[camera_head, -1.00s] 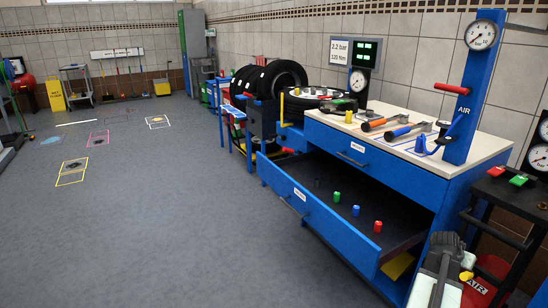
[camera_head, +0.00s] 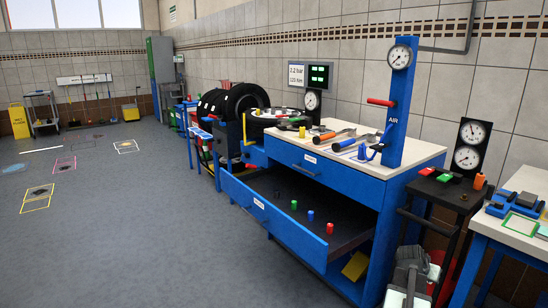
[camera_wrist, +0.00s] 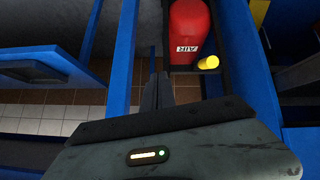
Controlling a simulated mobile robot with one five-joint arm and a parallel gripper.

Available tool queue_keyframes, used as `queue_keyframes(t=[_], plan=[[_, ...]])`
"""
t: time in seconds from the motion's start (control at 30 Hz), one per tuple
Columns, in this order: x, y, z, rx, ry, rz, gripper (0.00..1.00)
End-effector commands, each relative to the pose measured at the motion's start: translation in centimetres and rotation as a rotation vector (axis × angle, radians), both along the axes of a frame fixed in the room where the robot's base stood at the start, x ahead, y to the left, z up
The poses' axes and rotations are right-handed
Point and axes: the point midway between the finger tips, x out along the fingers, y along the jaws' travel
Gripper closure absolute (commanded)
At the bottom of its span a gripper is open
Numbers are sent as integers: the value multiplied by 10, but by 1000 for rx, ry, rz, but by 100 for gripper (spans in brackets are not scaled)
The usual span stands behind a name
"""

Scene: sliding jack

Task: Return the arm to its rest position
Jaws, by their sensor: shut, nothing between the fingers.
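My gripper (camera_wrist: 157,92) shows in the wrist view with its dark fingers together and nothing between them. A red tank marked AIR (camera_wrist: 188,32) is just beyond the fingers, with a yellow knob (camera_wrist: 208,62) at its end. In the head view my grey arm (camera_head: 408,275) is low at the bottom edge, in front of the right end of the blue workbench (camera_head: 405,190). The fingers cannot be made out there.
The workbench's lower drawer (camera_head: 272,222) stands open, with several coloured caps inside. A dark cart (camera_head: 440,192) and a white-topped table (camera_head: 520,240) stand to the right. Blue frame bars (camera_wrist: 120,60) are close to my gripper.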

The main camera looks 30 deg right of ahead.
Motion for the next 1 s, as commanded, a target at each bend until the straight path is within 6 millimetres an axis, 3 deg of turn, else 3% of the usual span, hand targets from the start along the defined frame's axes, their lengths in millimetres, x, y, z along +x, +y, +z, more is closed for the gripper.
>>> queue_keyframes(t=[0.17, 0.37, 0.57, 0.67, 0.8, 0.9, 1.0], plan=[[33, 30, -7, 39, 14, 59, 100], [79, 81, -17, 102, 42, 153, 100], [137, 164, -31, 195, 92, 301, 100], [172, 232, -40, 262, 137, 417, 100], [209, 350, -53, 372, 226, 621, 100], [220, 430, -60, 442, 296, 760, 100], [221, 498, -64, 500, 361, 880, 100]])
